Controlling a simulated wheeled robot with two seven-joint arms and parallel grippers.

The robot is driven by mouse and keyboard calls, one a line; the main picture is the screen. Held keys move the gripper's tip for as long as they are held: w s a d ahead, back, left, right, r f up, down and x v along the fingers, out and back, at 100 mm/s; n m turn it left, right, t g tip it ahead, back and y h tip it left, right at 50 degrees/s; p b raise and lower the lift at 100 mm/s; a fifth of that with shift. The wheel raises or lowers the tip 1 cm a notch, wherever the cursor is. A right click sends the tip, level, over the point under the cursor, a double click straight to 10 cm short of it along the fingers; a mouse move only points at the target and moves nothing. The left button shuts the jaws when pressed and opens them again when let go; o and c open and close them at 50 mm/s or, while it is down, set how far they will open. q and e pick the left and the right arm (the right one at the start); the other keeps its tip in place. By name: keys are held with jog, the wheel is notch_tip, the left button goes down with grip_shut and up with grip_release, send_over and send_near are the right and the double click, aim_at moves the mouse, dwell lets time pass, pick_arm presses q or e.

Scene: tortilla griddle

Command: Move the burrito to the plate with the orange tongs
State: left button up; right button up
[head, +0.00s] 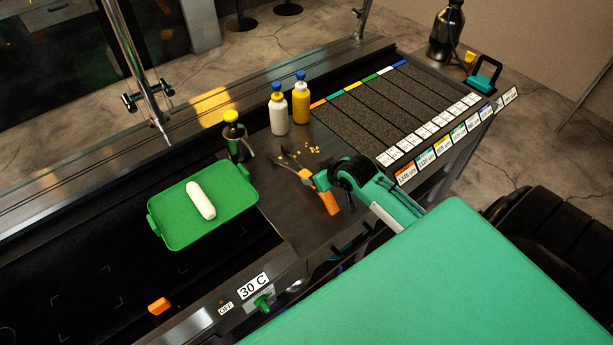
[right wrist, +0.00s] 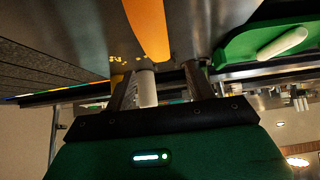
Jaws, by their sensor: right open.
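The white burrito (head: 201,200) lies on a green tray (head: 166,231) in the head view; both also show at the upper right of the right wrist view, the burrito (right wrist: 283,43) and the tray (right wrist: 236,48). No separate plate is clear to see. The orange tongs (head: 329,200) lie on the dark counter right of the tray, their dark ends pointing away to the upper left. My right gripper (head: 330,180) is at the tongs. In the right wrist view its fingers (right wrist: 160,82) are apart, with an orange handle (right wrist: 149,25) in line with the gap. My left gripper is out of view.
Small yellow bits (head: 314,150) lie on the counter. Dark lidded bins (head: 385,105) are at the right. An orange object (head: 159,305) is at the front edge.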

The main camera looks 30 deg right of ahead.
aim_at(308, 174)
jog(key=shift+x, duration=1.1)
jog(key=shift+w+f+p, duration=0.15)
jog(key=shift+w+p, duration=0.15)
jog(key=shift+p, duration=0.2)
jog(key=shift+p+x, duration=0.85)
jog(key=shift+x, duration=1.45)
jog(key=shift+s+f, duration=0.1)
jog(key=c, duration=1.1)
notch_tip(308, 174, up, 20)
jog(key=b, duration=0.4)
jog(key=shift+b, duration=0.3)
